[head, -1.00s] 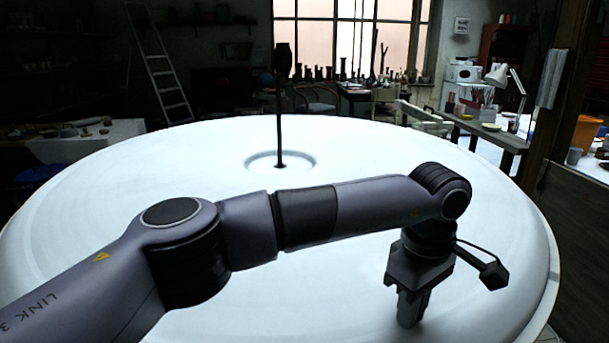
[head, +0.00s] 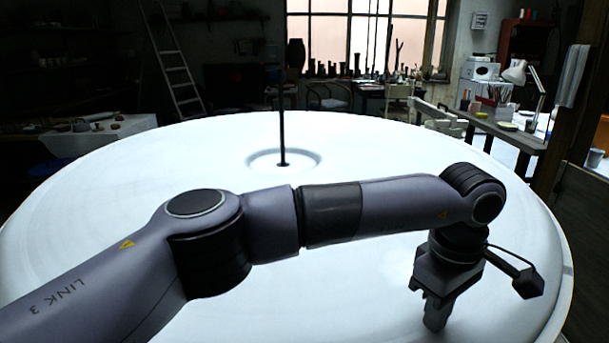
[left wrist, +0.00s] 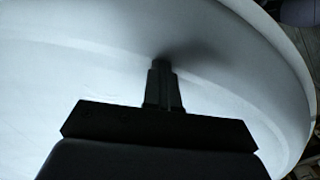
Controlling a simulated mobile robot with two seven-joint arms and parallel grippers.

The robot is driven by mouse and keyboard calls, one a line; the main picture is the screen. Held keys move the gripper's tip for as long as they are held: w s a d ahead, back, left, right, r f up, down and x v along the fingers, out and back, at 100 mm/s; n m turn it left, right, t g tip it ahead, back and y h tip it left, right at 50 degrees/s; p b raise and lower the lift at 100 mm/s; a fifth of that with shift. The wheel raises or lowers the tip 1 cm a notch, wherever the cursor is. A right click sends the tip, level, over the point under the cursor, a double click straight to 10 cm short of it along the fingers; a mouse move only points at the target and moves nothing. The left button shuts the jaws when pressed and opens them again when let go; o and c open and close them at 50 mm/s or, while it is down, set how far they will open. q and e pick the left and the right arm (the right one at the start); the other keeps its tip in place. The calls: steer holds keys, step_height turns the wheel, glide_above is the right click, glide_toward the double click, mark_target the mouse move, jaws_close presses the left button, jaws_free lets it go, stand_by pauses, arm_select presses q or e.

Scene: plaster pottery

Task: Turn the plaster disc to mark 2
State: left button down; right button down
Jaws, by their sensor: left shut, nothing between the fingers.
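The plaster disc (head: 130,180) is a large white round slab that fills the lower half of the head view. A thin dark rod (head: 281,110) stands upright in a shallow ring-shaped hollow at its middle. My left gripper (head: 434,322) points down at the disc's near right part, its fingers shut and empty. In the left wrist view the shut fingers (left wrist: 161,68) are over the white disc surface (left wrist: 225,75), with a dark shadow at the tips; I cannot tell whether they touch. No numbered mark is readable. My right gripper is not in view.
A workbench (head: 490,125) with a white lamp (head: 515,72) stands behind the disc at right, near a wooden post. A covered table (head: 95,135) and a ladder (head: 178,75) are at the back left. My left arm crosses low over the disc.

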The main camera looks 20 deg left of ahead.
arm_select(q)
steer(key=shift+s+f, duration=0.15)
steer(key=shift+f, duration=0.15)
steer(key=shift+w+d+r+p, duration=0.2)
steer(key=shift+w+d+p, duration=0.05)
steer(key=shift+p, duration=0.15)
steer(key=shift+w+d, duration=0.55)
steer(key=shift+w+d+f, duration=0.1)
